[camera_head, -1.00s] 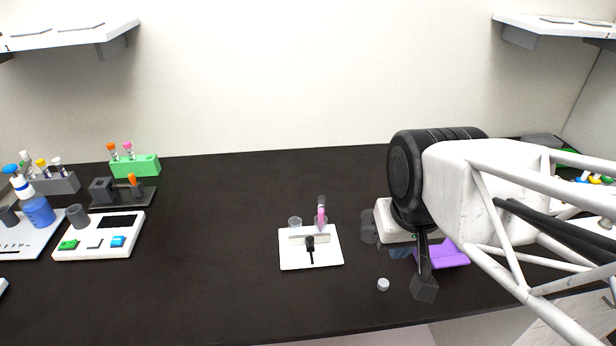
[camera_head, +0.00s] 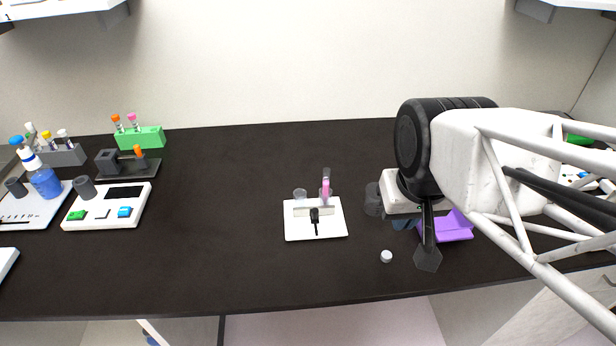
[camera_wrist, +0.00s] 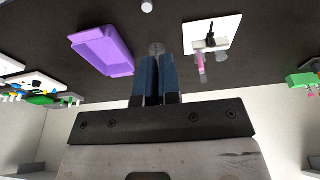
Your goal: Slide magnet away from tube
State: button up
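I cannot tell for certain which part is the magnet. A white plate (camera_head: 300,232) in mid-bench carries a low white block with a small black lever-like part (camera_head: 315,217). A pink tube (camera_head: 326,190) stands upright at the block's back right, with a clear cup (camera_head: 300,194) at its back left. At the left, a dark stand (camera_head: 130,168) holds a grey block (camera_head: 107,161) beside an orange-capped tube (camera_head: 139,153). My gripper (camera_wrist: 158,62) has its blue fingers close together, apparently empty, right of the white plate. In the head view my arm partly hides it.
A purple tray (camera_head: 459,228) and a clear beaker (camera_head: 374,199) are near my gripper. A small white cap (camera_head: 386,256) lies in front. A green rack (camera_head: 152,137) and a white button device (camera_head: 75,220) are at left. The bench between device and plate is clear.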

jog(key=o, duration=0.4)
jog(key=shift+d, duration=0.1)
jog(key=shift+o, duration=1.4)
jog(key=shift+d+f+n, duration=0.1)
jog(key=shift+f+n, duration=0.15)
jog(key=shift+n, duration=0.05)
jog(key=n+h, duration=0.1)
jog(key=n, duration=0.1)
jog(key=n+t+y, duration=0.1)
jog(key=n+t, duration=1)
jog(key=n, duration=2.3)
send_near(315, 213)
jog(key=shift+x, duration=0.75)
jog(key=shift+w+d, duration=0.1)
jog(key=shift+w, duration=0.05)
jog(key=shift+x, duration=3.8)
